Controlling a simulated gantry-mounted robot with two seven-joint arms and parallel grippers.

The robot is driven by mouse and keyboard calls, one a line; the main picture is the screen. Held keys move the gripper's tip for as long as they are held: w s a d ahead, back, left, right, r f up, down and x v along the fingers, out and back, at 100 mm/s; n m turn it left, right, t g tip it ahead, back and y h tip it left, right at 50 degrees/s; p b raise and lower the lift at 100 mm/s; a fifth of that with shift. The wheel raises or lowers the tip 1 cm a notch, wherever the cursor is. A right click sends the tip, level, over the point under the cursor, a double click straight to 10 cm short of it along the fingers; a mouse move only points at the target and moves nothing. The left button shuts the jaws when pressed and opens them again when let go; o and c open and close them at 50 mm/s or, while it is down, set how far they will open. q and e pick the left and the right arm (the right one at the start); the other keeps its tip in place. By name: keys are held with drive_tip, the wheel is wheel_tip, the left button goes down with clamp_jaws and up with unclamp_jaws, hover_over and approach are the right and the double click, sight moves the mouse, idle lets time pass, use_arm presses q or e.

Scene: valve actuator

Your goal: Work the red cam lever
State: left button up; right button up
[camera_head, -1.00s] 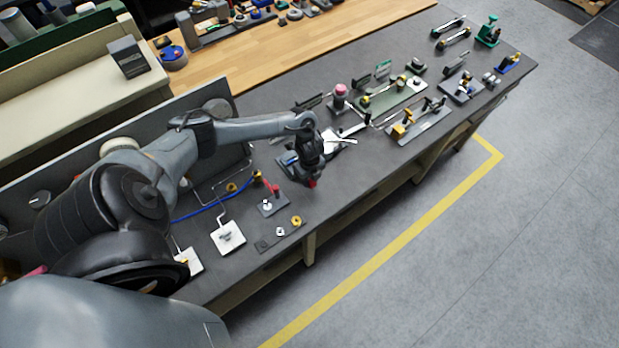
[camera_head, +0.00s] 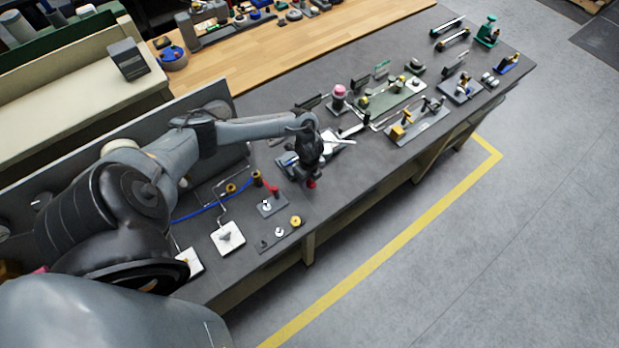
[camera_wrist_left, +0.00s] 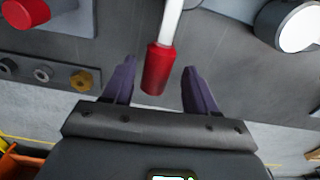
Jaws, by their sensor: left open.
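The lever shows in the left wrist view as a bright rod with a red grip (camera_wrist_left: 157,72) at its end. The red grip also shows in the head view (camera_head: 311,184), just below my left gripper (camera_head: 312,168). In the left wrist view my left gripper (camera_wrist_left: 160,80) is open, with one dark finger on each side of the red grip. Gaps show between the grip and both fingers. The lever's pivot is out of the wrist view, and my gripper hides much of its fixture in the head view. My right gripper is not in view.
A small fixture with a red part (camera_head: 272,188) and a plate with a brass nut (camera_head: 295,221) lie left of the gripper. A white square plate (camera_head: 228,238) is farther left. A green fixture plate (camera_head: 392,103) stands to the right. The bench's front edge is close.

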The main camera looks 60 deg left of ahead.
use_arm(q)
wheel_tip(320, 180, up, 11)
drive_tip(key=shift+f, duration=0.15)
idle(0.4)
